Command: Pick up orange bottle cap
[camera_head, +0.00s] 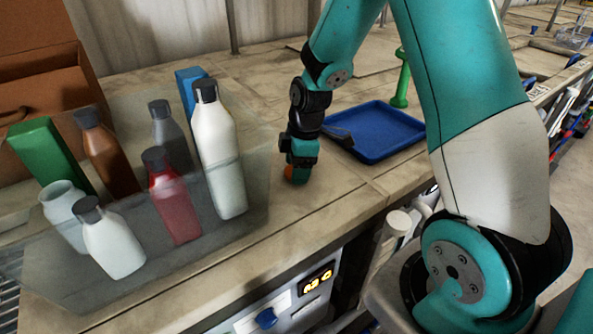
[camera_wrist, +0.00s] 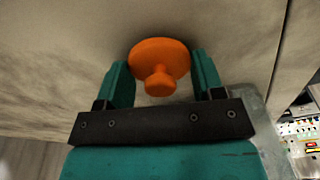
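The orange bottle cap (camera_wrist: 158,60) is a round disc with a small knob. It lies on the worktop, with the knob pointing toward my wrist camera. In the head view only a bit of the orange cap (camera_head: 296,174) shows at the tip of my gripper. My gripper (camera_wrist: 161,80) has its two teal fingers apart, one on each side of the cap. Small gaps seem to show between the fingers and the cap. In the head view my gripper (camera_head: 299,166) points down at the worktop.
A clear bin (camera_head: 245,222) with several bottles stands left of my gripper. A blue tray (camera_head: 375,132) lies to the right, with a dark item at its left edge and a green object (camera_head: 401,80) behind it. The worktop's front edge (camera_head: 345,212) is close.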

